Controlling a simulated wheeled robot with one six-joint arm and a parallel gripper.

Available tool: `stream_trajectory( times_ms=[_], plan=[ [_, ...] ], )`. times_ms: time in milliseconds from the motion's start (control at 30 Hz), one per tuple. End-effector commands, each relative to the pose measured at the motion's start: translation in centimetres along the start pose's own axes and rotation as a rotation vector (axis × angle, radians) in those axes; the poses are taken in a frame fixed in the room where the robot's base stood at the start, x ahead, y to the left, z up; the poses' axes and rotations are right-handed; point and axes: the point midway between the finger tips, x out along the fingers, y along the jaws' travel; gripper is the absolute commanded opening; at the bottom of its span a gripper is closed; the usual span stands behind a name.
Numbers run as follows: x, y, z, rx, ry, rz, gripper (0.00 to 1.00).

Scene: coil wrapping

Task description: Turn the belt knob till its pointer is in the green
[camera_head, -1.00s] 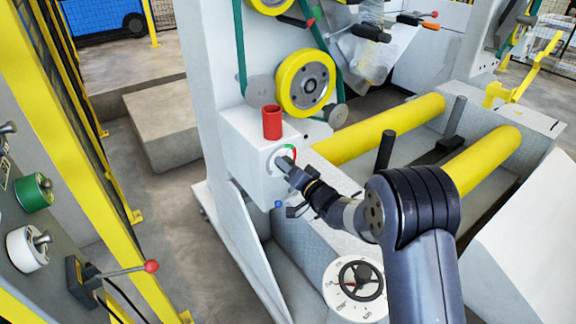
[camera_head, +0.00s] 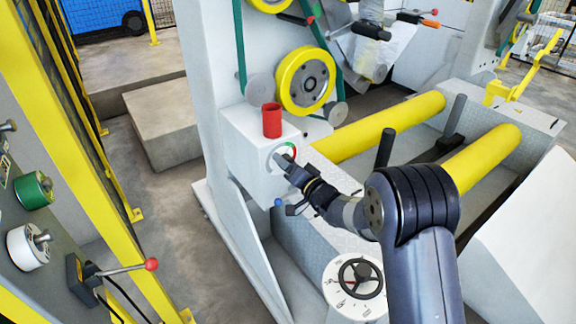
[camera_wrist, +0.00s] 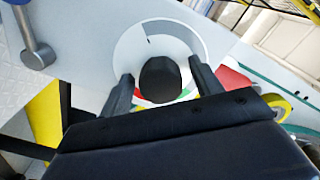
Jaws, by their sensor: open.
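The belt knob is a black round-topped knob (camera_wrist: 160,82) in the wrist view, at the middle of a pale round dial (camera_wrist: 190,38). Green, red and yellow segments show at the dial's near edge, partly hidden by the knob and fingers. I cannot make out where the pointer stands. My gripper (camera_wrist: 160,70) is open, with one finger on each side of the knob and a small gap visible. In the head view my gripper (camera_head: 287,162) is at the dial on the white box (camera_head: 250,165); the knob is hidden there, and a green arc shows above.
A red cup-like cylinder (camera_head: 272,121) stands on top of the box. A blue-tipped lever (camera_head: 279,203) is below the gripper; it also shows in the wrist view (camera_wrist: 38,55). A black handwheel (camera_head: 360,279) is lower right. Yellow rollers (camera_head: 390,127) lie to the right.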

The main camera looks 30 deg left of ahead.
Motion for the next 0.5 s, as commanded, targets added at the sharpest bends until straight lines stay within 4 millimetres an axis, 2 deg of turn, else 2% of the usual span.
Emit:
stream_trajectory(
  times_ms=[233, 500],
  plan=[
    [-1.4, 0.1, 0.0, 0.000, 0.000, 0.001, 0.61],
    [-6.1, 0.1, -0.1, 0.000, 0.002, 0.002, 0.61]
  ],
)
